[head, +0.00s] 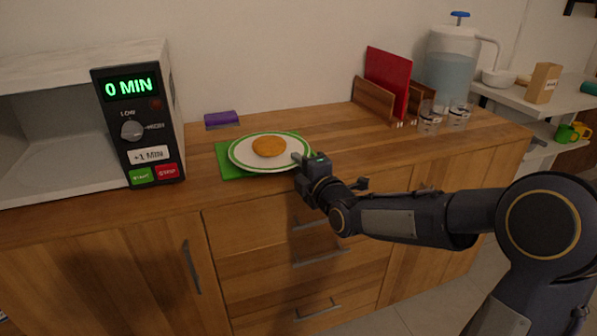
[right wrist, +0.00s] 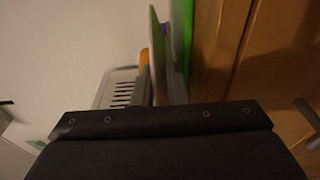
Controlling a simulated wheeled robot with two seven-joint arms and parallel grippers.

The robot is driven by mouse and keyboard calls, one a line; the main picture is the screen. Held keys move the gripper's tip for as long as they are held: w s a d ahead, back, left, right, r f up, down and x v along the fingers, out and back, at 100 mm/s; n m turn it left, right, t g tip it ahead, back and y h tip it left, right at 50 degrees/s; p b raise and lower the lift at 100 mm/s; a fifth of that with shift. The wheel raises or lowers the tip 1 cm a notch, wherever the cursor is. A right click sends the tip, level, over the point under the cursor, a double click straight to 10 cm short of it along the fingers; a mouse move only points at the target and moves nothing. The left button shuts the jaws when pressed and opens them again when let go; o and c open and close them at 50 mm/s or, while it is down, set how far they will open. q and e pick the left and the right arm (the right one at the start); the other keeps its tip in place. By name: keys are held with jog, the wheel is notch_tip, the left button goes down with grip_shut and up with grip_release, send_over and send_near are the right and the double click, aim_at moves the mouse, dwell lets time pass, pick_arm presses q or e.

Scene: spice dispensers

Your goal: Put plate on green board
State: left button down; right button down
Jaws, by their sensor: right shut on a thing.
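The white plate with a green rim (head: 240,155) carries a round orange-brown food item (head: 269,146). The plate is over the green board (head: 233,173) on the wooden counter; whether it rests fully on the board cannot be told. My right gripper (head: 301,161) is shut on the plate's right edge. In the right wrist view the plate (right wrist: 181,50) shows edge-on between the fingers, close beside the green board (right wrist: 188,30). The board's middle is hidden under the plate. My left gripper is not in view.
A microwave (head: 135,115) reading 0 MIN stands open at the left. A purple sponge-like block (head: 221,119) lies behind the board. A rack with a red board (head: 388,82), glasses (head: 430,118) and a water jug (head: 452,65) stand at the right. The counter between is clear.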

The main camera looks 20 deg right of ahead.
jog(key=shift+f, duration=0.45)
jog(key=shift+f, duration=0.2)
jog(key=c, duration=1.7)
grip_release()
